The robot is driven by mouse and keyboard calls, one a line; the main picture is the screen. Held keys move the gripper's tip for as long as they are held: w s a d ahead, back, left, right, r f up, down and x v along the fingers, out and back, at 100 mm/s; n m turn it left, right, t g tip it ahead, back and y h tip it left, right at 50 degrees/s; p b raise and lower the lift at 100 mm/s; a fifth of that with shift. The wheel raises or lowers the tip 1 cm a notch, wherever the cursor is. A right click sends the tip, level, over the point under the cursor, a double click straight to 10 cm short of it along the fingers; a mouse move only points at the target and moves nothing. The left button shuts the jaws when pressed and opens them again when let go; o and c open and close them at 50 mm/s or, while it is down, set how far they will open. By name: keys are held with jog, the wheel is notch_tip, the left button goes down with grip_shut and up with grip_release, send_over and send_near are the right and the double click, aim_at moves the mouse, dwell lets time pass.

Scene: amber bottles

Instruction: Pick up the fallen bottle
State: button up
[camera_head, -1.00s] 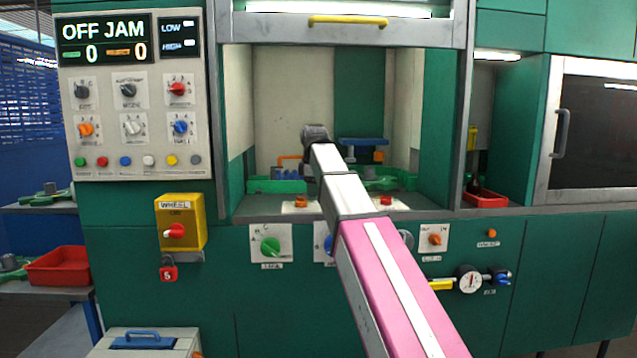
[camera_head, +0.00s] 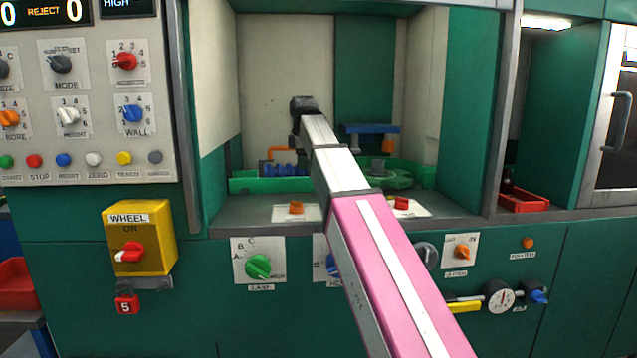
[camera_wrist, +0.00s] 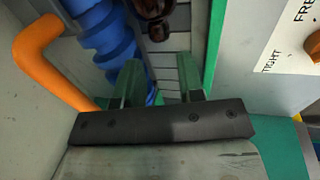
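In the wrist view, brown amber glass (camera_wrist: 154,9) shows at the top edge, cut off by the frame. A smaller dark brown piece (camera_wrist: 158,31) shows just below it. I cannot tell whether these are one bottle or two, or which is fallen. My gripper (camera_wrist: 158,72) has two green fingers standing apart, with grey slats and no bottle between them. The brown glass lies beyond the fingertips. In the head view my arm reaches into the machine bay; the fingers are hidden there and I make out no bottle in the bay.
A blue screw (camera_wrist: 108,35) lies left of the fingers, with an orange bent rail (camera_wrist: 42,58) beyond it. A pale panel with an orange knob (camera_wrist: 313,45) is at the right. In the head view, a green star wheel (camera_head: 390,178) and a red tray (camera_head: 525,202) sit right of my arm.

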jog(key=x, duration=0.8)
jog(key=c, duration=0.6)
